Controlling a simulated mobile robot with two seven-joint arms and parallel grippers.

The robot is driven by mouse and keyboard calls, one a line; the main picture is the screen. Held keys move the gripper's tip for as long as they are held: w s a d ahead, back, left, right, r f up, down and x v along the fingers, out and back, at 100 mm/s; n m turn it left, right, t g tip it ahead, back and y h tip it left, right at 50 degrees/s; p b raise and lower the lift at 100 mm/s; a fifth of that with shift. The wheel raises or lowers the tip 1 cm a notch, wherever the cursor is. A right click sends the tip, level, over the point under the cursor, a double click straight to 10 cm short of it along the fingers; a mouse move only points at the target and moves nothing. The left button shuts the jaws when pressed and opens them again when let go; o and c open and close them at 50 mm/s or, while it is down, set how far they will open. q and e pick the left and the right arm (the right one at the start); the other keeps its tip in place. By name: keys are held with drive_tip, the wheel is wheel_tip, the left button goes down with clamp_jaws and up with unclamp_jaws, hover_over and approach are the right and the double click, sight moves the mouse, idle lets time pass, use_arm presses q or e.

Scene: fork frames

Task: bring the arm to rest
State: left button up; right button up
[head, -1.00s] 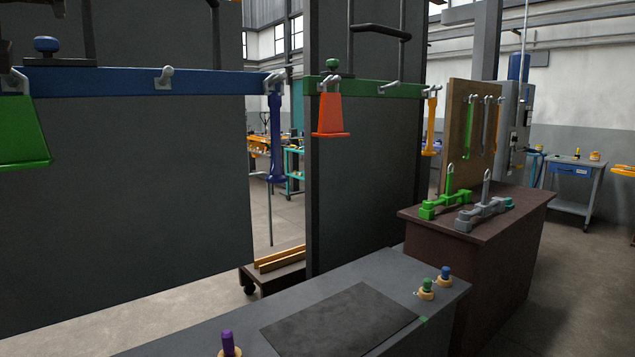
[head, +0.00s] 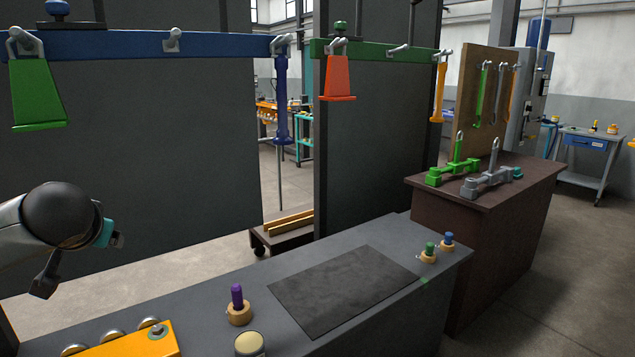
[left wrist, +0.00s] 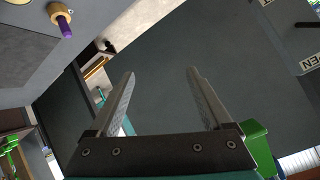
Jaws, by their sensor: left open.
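My left arm (head: 58,215) reaches in from the left edge in the head view, in front of the dark panel and above the floor. Its hand points away and its fingers are barely visible there. In the left wrist view my left gripper (left wrist: 160,73) has its two fingers wide apart with nothing between them. Past the fingers is a dark panel (left wrist: 190,45). My right gripper is in neither view.
A grey bench (head: 215,295) holds a dark mat (head: 345,290), a purple peg (head: 237,296), green and blue pegs, and an orange block (head: 130,342). A green piece (head: 38,92) and a red piece (head: 338,77) hang from rails. A brown cabinet (head: 500,225) stands right.

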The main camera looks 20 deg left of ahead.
use_arm(q)
drive_tip(key=s+d+f+m+g+h, duration=0.1)
drive_tip(key=s+d+f, duration=0.2)
drive_tip(key=d+f, duration=0.35)
drive_tip(key=s+d+f+m+g+h, duration=0.1)
drive_tip(key=s+d+f+m+h, duration=0.15)
drive_tip(key=f, duration=0.65)
drive_tip(key=s+d+f+g+h, duration=0.1)
drive_tip(key=s+d+f, duration=0.35)
drive_tip(key=f, duration=0.35)
drive_tip(key=s+d+f+m+g+h, duration=0.1)
drive_tip(key=s+d+f+h, duration=0.3)
drive_tip(key=d, duration=0.6)
drive_tip(key=s+d+f+m, duration=0.1)
drive_tip(key=s+d+f, duration=0.1)
drive_tip(key=s+d, duration=0.6)
wheel_tip(320, 180, down, 22)
drive_tip(key=d+g, duration=0.1)
drive_tip(key=d, duration=0.1)
drive_tip(key=s+a+f+g, duration=0.1)
drive_tip(key=s+a+f, duration=0.2)
drive_tip(key=s+f, duration=1.1)
drive_tip(key=shift+s+m+g, duration=0.3)
drive_tip(key=shift+s+m, duration=0.05)
drive_tip(key=shift+s, duration=0.2)
